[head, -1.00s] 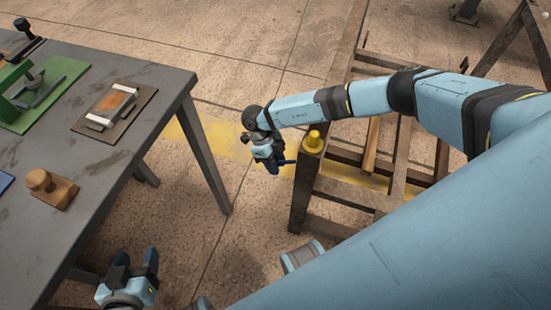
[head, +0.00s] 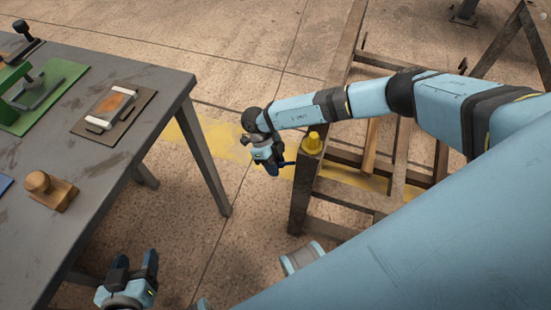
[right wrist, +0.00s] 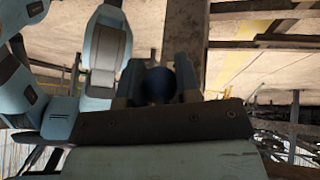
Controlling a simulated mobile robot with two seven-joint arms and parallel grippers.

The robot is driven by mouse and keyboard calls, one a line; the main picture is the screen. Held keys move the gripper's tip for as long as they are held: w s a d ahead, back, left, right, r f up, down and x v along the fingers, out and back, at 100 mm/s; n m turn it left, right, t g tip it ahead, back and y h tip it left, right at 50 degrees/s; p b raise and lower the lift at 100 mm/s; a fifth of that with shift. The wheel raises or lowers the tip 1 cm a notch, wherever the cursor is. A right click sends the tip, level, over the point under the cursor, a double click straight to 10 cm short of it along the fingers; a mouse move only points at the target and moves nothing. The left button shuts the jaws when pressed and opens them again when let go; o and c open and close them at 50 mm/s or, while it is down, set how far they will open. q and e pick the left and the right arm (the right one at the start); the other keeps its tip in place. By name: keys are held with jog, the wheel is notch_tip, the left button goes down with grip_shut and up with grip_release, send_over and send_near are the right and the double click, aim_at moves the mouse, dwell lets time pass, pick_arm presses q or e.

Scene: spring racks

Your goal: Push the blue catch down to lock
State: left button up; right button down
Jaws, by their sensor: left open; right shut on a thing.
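The blue catch is mostly hidden in the head view, where a small dark blue piece (head: 288,163) shows beside my right gripper (head: 272,170). This is at the side of the brown metal rack (head: 300,200), close to its near corner post. In the right wrist view a round dark blue end (right wrist: 158,85) sits between the fingers of my right gripper, which is shut on it. I cannot tell how far down the catch is. My left gripper (head: 136,264) is open and empty at the bottom left, low beside the table.
A yellow knob (head: 313,144) stands on the rack's corner post, just right of my right gripper. Floor between table and rack is clear.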

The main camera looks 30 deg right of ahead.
jog(key=shift+d, duration=0.4)
dwell(0.4)
jog(key=c, duration=0.8)
grip_release()
jog(key=shift+a+r, duration=0.1)
jog(key=shift+a, duration=0.1)
jog(key=shift+w+r, duration=0.25)
jog(key=shift+r, duration=0.05)
jog(key=p+v, duration=0.1)
jog(key=v, duration=1.2)
jog(key=shift+p, duration=0.35)
jog(key=shift+f, duration=0.1)
